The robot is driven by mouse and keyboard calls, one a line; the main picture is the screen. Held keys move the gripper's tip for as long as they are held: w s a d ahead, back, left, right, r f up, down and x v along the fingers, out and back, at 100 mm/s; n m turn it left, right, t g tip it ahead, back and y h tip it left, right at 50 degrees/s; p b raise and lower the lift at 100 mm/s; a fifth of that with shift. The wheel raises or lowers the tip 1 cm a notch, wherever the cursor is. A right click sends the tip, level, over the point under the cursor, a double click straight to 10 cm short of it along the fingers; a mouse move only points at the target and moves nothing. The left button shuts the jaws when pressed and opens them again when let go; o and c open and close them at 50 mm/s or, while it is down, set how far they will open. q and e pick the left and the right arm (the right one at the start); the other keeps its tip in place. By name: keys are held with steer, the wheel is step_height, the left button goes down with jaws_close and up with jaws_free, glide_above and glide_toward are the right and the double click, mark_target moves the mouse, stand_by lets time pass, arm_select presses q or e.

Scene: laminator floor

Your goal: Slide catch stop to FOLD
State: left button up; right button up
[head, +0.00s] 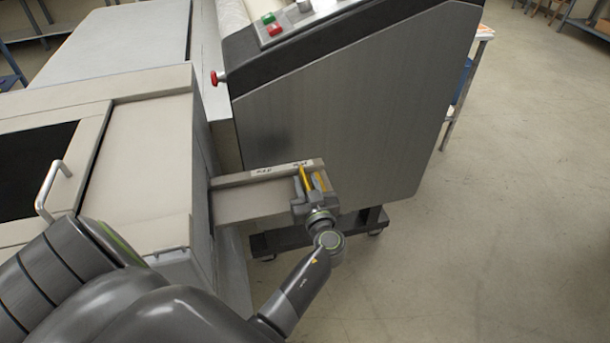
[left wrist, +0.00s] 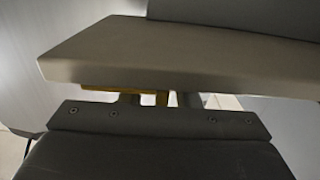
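The catch stop appears as a yellow piece (head: 305,179) at the right end of a beige tray-like ledge (head: 255,200) that sticks out from the machine. Small dark labels sit on the ledge's back rim; their words are too small to read surely. My left gripper (head: 312,188) is at the ledge's right end, right at the yellow piece and partly covering it. In the left wrist view the yellow piece (left wrist: 110,89) shows under the ledge's edge (left wrist: 190,60), close to the fingers. Whether the fingers are closed on it is hidden. My right gripper is not in view.
A beige cabinet (head: 150,160) with a handle is at left. Open floor (head: 500,220) lies to the right.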

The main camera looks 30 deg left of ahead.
arm_select(q)
steer(key=shift+s+d, duration=0.1)
steer(key=shift+c, duration=0.3)
jaws_close()
